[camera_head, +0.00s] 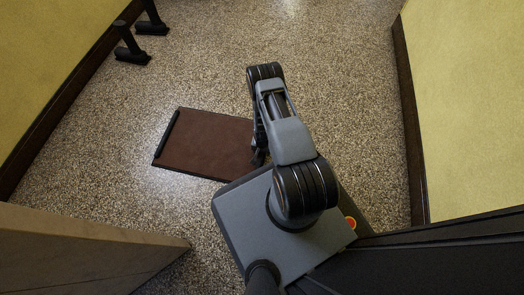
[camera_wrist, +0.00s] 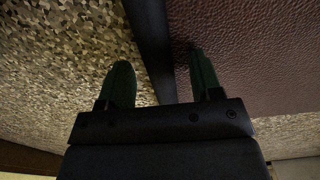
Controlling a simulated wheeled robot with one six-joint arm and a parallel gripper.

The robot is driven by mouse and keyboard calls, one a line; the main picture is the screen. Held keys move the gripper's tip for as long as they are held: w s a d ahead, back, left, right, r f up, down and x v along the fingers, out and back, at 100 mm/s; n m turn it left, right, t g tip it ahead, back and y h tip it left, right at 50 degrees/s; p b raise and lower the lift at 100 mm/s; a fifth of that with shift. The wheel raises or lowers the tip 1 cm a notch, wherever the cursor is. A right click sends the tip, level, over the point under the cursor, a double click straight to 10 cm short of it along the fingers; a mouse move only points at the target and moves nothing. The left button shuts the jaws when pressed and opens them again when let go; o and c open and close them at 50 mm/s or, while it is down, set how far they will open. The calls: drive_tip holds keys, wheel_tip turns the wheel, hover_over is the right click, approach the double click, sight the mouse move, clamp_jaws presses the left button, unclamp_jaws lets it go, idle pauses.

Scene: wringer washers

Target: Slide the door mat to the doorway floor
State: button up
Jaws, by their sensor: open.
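The door mat (camera_head: 208,144) is a reddish-brown rectangle lying flat on the speckled floor, with a black strip along its left edge; its right end is partly hidden by my arm. My gripper (camera_head: 258,156) is low at the mat's right end. In the wrist view my gripper (camera_wrist: 160,56) is open, with dark green fingers. A black edge strip of the mat (camera_wrist: 235,50) runs between the fingers. One finger shows over the brown surface, the other over bare floor. I cannot tell whether either touches the mat.
The doorway floor is not clearly marked out. Yellow walls with dark baseboards (camera_head: 411,120) stand left and right. Black feet of some object (camera_head: 132,50) stand at the upper left. A wooden panel (camera_head: 90,250) fills the lower left. The speckled floor (camera_head: 200,50) beyond the mat is clear.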

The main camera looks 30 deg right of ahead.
wheel_tip(320, 180, up, 14)
drive_tip(key=p, duration=0.6)
drive_tip(key=shift+f+p, duration=0.15)
drive_tip(key=shift+p, duration=0.25)
drive_tip(key=w+a+r+n+t+p, duration=0.2)
drive_tip(key=r+p, duration=0.6)
drive_tip(key=r, duration=1.4)
drive_tip(key=w+a+r+n+p, duration=0.15)
drive_tip(key=w+r+p, duration=0.5)
drive_tip(key=r, duration=1.45)
drive_tip(key=s+a+r+n+p, duration=0.1)
drive_tip(key=s+r+p, duration=0.5)
drive_tip(key=r, duration=0.7)
drive_tip(key=s+a+r+n+t+p, duration=0.1)
drive_tip(key=s+r+p, duration=0.5)
drive_tip(key=r, duration=0.8)
drive_tip(key=s+a+r+n+p, duration=0.3)
drive_tip(key=s+r+p, duration=0.2)
drive_tip(key=r+p, duration=0.4)
wheel_tip(320, 180, up, 6)
drive_tip(key=shift+s+a+f+t, duration=0.15)
drive_tip(key=shift+s+f+t, duration=0.15)
drive_tip(key=shift+s, duration=0.1)
